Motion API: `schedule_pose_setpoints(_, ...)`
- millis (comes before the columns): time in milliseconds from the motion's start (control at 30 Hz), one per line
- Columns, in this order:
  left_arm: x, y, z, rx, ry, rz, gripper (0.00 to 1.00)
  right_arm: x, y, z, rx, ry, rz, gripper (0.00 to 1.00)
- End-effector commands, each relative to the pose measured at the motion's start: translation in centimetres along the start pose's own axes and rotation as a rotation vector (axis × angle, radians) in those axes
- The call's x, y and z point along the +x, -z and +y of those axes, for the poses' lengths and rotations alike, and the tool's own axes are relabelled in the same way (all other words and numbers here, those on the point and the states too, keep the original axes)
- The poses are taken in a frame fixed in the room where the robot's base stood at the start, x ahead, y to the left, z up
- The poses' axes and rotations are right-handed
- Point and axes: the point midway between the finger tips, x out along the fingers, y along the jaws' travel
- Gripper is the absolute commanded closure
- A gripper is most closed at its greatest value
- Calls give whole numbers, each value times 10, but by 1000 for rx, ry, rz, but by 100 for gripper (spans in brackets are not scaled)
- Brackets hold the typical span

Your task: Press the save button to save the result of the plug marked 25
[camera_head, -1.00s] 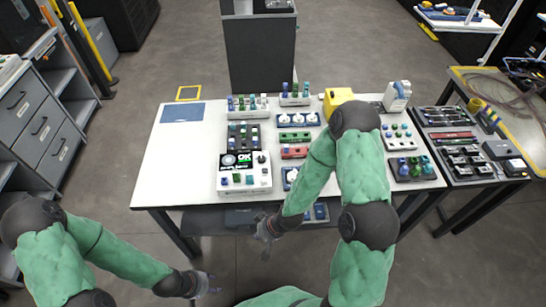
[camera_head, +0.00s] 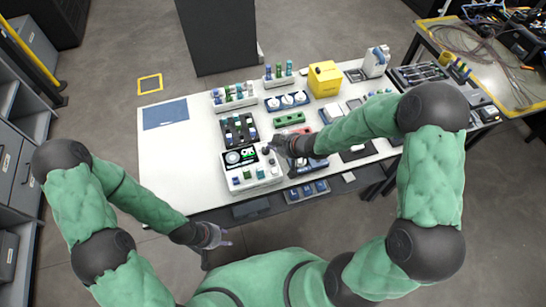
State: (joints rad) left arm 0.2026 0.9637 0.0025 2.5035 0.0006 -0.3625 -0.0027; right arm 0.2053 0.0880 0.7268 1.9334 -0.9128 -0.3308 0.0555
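A white device (camera_head: 262,179) with a dark screen (camera_head: 239,157) and several coloured buttons along its front stands near the front edge of the white table. The lettering on its screen is too small to read. My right gripper (camera_head: 274,145) is over the table at the device's upper right corner, close to a dark knob; I cannot tell whether it touches. Its fingers are too small to judge. My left gripper (camera_head: 220,238) is in front of the table, below the device, apart from it. I cannot make out a plug marked 25 or a label on the save button.
Behind the device is a dark tray of plugs (camera_head: 238,129). Racks of coloured plugs (camera_head: 234,97), a green block (camera_head: 290,119) and a yellow box (camera_head: 325,79) stand further back. A blue mat (camera_head: 165,114) lies at the left, with bare table around it.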

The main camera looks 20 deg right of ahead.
Motion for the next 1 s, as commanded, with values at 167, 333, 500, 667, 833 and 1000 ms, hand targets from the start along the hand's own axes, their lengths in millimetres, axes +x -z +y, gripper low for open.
schedule_pose_setpoints(167,0,0,0,0,0,0,60,-2,4,2,-14,-4,7,100)
schedule_pose_setpoints(333,0,0,0,0,0,0,60,-2,4,2,-13,-3,6,100)
schedule_pose_setpoints(500,1,0,0,0,0,0,60,0,2,2,-13,-3,6,100)
schedule_pose_setpoints(667,8,0,-3,0,0,0,60,5,-4,2,-12,-3,6,100)
schedule_pose_setpoints(833,23,1,-8,0,0,0,60,16,-15,2,-12,-3,6,100)
schedule_pose_setpoints(1000,41,2,-15,0,0,0,60,31,-30,2,-12,-3,6,100)
